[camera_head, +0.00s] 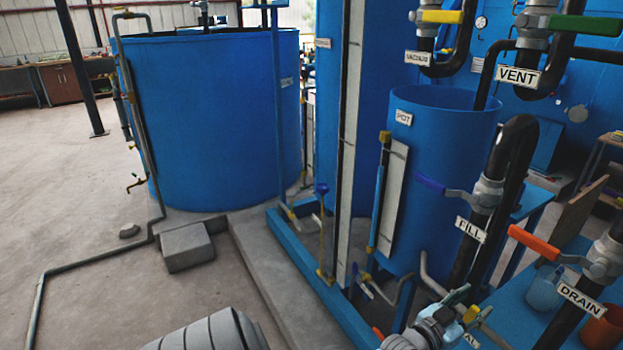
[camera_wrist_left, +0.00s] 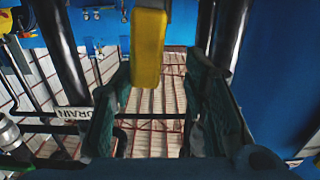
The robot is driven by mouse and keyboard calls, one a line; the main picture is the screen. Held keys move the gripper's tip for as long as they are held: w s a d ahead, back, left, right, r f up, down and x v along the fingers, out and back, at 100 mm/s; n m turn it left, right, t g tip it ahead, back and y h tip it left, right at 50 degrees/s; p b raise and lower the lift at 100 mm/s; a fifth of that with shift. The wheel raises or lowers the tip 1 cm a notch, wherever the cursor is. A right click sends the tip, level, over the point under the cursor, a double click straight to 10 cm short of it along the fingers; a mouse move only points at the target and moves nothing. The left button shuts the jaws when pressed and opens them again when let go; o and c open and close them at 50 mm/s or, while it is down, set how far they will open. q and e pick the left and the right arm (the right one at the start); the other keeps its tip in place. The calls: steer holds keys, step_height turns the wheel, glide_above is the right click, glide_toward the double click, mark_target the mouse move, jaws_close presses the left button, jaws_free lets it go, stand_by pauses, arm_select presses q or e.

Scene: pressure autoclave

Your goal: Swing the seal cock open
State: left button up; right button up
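The seal cock's yellow handle (camera_head: 471,313) is at the bottom of the head view, beside a partly hidden label (camera_head: 471,341) of which "AL" can be read. Its cock body and pipe are mostly hidden by my gripper. My left gripper (camera_head: 463,314) is open with its dark teal fingers on either side of the handle. In the left wrist view the yellow handle (camera_wrist_left: 148,45) hangs down from the top between the spread fingers (camera_wrist_left: 160,75), with a gap visible on each side. My right gripper is not in view.
The blue-handled FILL cock (camera_head: 445,187) and orange-handled DRAIN cock (camera_head: 535,240) stand close by on the right. The blue pot (camera_head: 430,150), a bent grey pipe (camera_head: 425,268) and the blue frame (camera_head: 310,275) are near. A grey block (camera_head: 186,247) lies on open floor at left.

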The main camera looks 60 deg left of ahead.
arm_select(q)
steer(key=s+p, duration=0.6)
steer(key=s, duration=0.9)
steer(key=s+f+g, duration=0.3)
steer(key=s+f, duration=0.1)
steer(key=f, duration=0.5)
steer(key=s+f+g, duration=0.3)
steer(key=f+g, duration=0.1)
steer(key=f, duration=0.5)
steer(key=s+f+g+p, duration=0.1)
steer(key=s+f+g, duration=0.1)
steer(key=s+f, duration=0.3)
steer(key=s+f+g+p, duration=0.2)
steer(key=s+f, duration=0.3)
steer(key=s, duration=0.5)
steer(key=shift+s+f+m+g, duration=0.2)
steer(key=shift+f+m+g, duration=0.15)
steer(key=shift+g, duration=0.45)
